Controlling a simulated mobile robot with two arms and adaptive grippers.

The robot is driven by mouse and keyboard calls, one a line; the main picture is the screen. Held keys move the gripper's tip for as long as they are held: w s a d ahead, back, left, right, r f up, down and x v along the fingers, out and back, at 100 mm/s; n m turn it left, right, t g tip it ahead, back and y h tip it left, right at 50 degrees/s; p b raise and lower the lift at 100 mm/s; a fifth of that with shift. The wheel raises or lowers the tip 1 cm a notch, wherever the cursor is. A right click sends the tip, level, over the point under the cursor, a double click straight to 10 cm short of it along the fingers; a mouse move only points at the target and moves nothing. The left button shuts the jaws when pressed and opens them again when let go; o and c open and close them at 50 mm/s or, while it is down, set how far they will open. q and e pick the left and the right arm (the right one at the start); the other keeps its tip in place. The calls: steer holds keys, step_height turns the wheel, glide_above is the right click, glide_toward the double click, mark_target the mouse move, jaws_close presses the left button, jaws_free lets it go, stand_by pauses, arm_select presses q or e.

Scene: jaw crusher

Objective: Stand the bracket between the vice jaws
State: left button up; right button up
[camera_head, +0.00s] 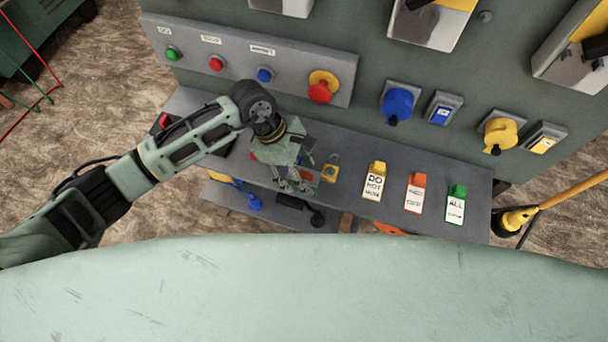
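My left gripper (293,186) hangs over the grey shelf (335,150) of the panel. Its two fingers look apart, with nothing clearly held between them. Something small with red and green parts lies under and beside the fingers, partly hidden by them; I cannot tell what it is. I see no bracket and no vice in this view. My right gripper is not in view.
A yellow padlock (330,170) and tags in yellow (374,182), red (415,193) and green (456,205) stand on the shelf to the right. The panel behind carries push buttons and a red emergency knob (321,88). Tools lie on a lower shelf.

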arm_select(q)
steer(key=shift+c, duration=0.5)
jaws_close()
